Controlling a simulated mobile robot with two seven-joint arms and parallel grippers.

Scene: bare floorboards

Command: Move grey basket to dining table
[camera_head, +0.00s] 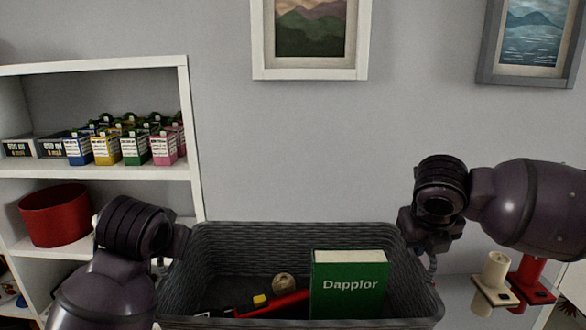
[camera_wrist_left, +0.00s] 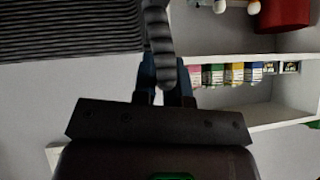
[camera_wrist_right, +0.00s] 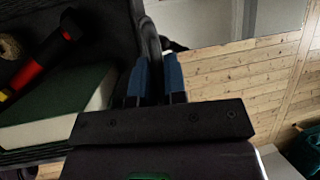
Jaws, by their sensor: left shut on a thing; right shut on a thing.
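The grey woven basket (camera_head: 290,238) is in front of me in the head view, apparently level. It holds a green book box (camera_head: 348,285), a red and black tool-like item (camera_head: 270,303) and a round tan ball (camera_head: 284,283). My right gripper (camera_head: 430,262) is at its right side; in the right wrist view its blue fingers (camera_wrist_right: 156,82) are shut on the basket's rim (camera_wrist_right: 148,35). My left gripper is at the left side; in the left wrist view its fingers (camera_wrist_left: 167,85) are shut on the rim (camera_wrist_left: 158,40). The basket's underside is hidden. No dining table is identifiable.
A white shelf (camera_head: 90,68) with several coloured cartons (camera_head: 121,145) and a red round container (camera_head: 55,214) stands at the left. A grey wall with framed pictures is behind. Cream and red candle-holder-like items (camera_head: 495,270) are at the right. Wooden floorboards (camera_wrist_right: 230,85) show in the right wrist view.

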